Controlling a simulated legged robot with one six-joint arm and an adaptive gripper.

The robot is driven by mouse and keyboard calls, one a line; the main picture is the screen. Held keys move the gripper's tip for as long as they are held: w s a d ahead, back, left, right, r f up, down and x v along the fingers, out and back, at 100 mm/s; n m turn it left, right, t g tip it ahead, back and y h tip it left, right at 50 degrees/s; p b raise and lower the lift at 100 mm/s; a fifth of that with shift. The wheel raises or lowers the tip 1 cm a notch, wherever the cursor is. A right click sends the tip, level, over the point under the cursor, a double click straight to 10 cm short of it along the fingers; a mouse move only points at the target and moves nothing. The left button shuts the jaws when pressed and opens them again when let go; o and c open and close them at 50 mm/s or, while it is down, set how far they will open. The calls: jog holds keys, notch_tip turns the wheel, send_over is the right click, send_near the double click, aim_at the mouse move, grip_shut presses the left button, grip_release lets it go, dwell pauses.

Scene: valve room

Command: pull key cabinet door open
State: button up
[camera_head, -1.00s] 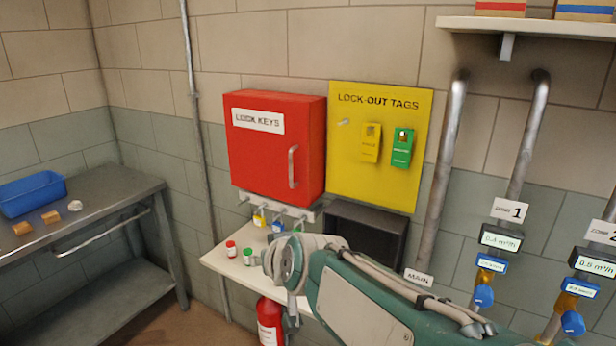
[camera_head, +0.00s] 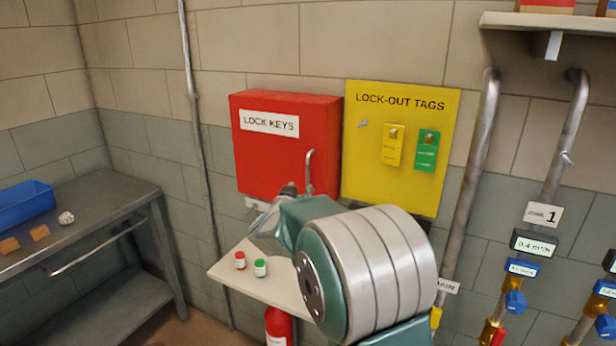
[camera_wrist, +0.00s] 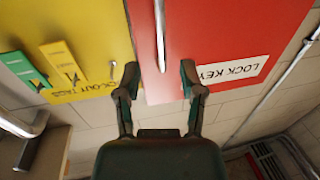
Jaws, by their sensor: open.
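The red key cabinet (camera_head: 270,150), labelled LOCK KEYS, hangs on the wall, and its door appears shut. Its metal bar handle (camera_head: 309,170) is upright near the door's right edge. In the wrist view, which is upside down, the red door (camera_wrist: 225,40) fills the top and the handle (camera_wrist: 160,35) runs down from the top edge. My gripper (camera_wrist: 159,72) is open and empty there, with the handle's line passing between its fingertips. I cannot tell the gap to it. In the head view my arm hides most of the gripper and the handle's lower end.
A yellow LOCK-OUT TAGS board (camera_head: 400,190) is mounted right beside the cabinet. A white shelf (camera_head: 262,280) below holds a red-capped (camera_head: 240,261) and a green-capped jar (camera_head: 260,268). A metal bench (camera_head: 100,205) stands left. Pipes (camera_head: 470,180) run up the wall at right.

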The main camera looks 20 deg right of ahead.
aim_at(307, 177)
jog(key=x, duration=0.8)
jog(key=shift+w+d, duration=0.1)
jog(key=shift+w, duration=0.1)
grip_shut()
